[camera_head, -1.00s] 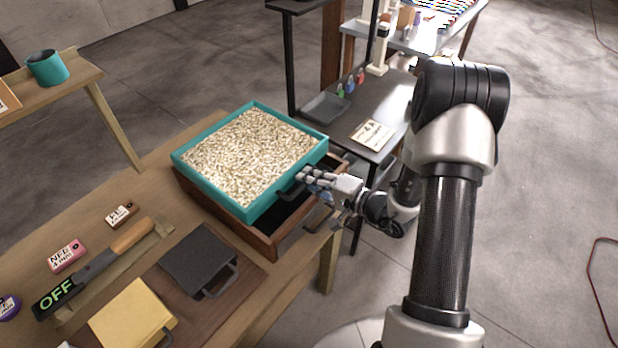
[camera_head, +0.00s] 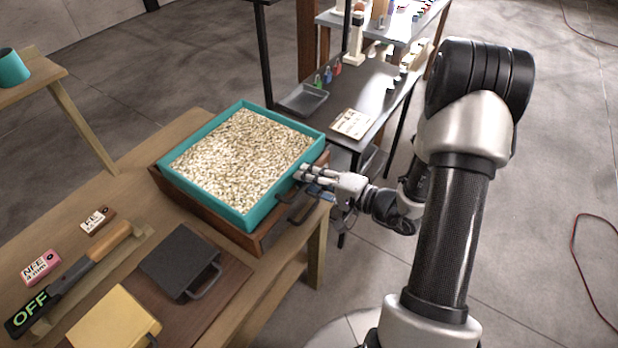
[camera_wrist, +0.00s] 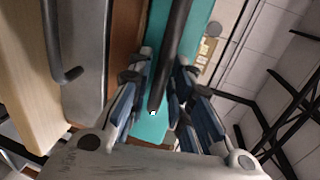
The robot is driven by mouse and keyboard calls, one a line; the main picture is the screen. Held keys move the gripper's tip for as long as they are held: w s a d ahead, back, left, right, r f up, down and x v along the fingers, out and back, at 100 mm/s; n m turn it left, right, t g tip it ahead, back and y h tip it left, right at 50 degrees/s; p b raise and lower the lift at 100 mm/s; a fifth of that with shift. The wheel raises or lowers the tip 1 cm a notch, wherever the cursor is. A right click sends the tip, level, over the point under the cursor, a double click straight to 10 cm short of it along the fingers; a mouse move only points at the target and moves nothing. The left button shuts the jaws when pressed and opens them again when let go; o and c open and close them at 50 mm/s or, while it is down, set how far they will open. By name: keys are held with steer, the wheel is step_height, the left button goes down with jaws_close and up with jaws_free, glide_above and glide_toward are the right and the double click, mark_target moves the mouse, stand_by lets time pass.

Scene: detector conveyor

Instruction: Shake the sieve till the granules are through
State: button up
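The sieve (camera_head: 190,186) is a square teal tray, full of pale granules (camera_head: 240,155) up to near its rim. It lies over a brown wooden box (camera_head: 258,240), nearly lined up with it. My gripper (camera_head: 303,174) is at the sieve's front right side. In the wrist view, the sieve's dark bar handle (camera_wrist: 172,50) runs between the fingers of my gripper (camera_wrist: 155,105), which are closed around it. The teal sieve wall (camera_wrist: 192,35) shows behind the handle. Whether granules lie under the sieve is hidden.
A second dark handle (camera_head: 297,212) sticks out of the box front. A grey shelf table (camera_head: 372,90) stands behind. Floor at right is clear except a red cable.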

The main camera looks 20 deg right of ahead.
steer(key=v, duration=1.2)
